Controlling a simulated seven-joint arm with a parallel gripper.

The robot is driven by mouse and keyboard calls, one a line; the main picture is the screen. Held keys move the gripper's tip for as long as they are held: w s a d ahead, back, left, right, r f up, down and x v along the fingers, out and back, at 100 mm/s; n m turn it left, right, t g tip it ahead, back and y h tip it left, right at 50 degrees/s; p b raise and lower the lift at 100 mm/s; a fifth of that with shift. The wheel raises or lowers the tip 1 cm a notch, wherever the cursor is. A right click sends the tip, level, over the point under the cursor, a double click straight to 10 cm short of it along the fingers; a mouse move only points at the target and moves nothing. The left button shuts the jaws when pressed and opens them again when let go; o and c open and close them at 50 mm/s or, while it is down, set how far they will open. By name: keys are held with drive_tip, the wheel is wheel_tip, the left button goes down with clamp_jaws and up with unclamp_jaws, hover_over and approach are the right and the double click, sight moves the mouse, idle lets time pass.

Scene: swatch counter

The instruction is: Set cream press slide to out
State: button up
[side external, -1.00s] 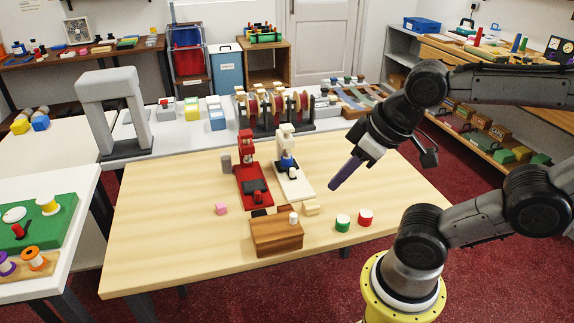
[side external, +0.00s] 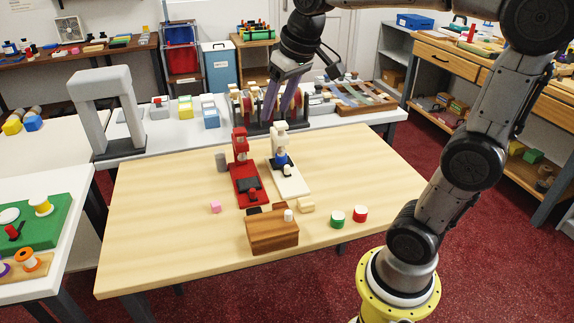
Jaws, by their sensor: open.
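The cream press (side external: 294,187) stands on the wooden table, right of the red press (side external: 240,170). It has a long flat base, an upright column and a blue part (side external: 281,158) under its head. A small whitish piece (side external: 288,170) sits on the base in front of the blue part; I cannot tell for sure if it is the slide. My gripper (side external: 278,112) is open, with two long purple fingers apart and pointing down. It hangs above and behind the cream press, and nothing shows between the fingers.
A wooden box (side external: 272,235) with a white knob stands in front of the presses. Green (side external: 337,219) and red (side external: 360,214) round pieces lie to its right. The table's right side is clear.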

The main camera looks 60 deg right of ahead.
drive_tip(key=w+d+f+m+g, duration=0.1)
drive_tip(key=w+d+f, duration=0.2)
drive_tip(key=w+d, duration=0.3)
drive_tip(key=m+g+y, duration=0.1)
drive_tip(key=m+g, duration=0.2)
drive_tip(key=m, duration=0.1)
hover_over(287, 166)
wheel_tip(287, 166, down, 15)
wheel_tip(287, 166, down, 13)
drive_tip(key=shift+f, duration=0.1)
drive_tip(key=shift+c, duration=0.3)
clamp_jaws()
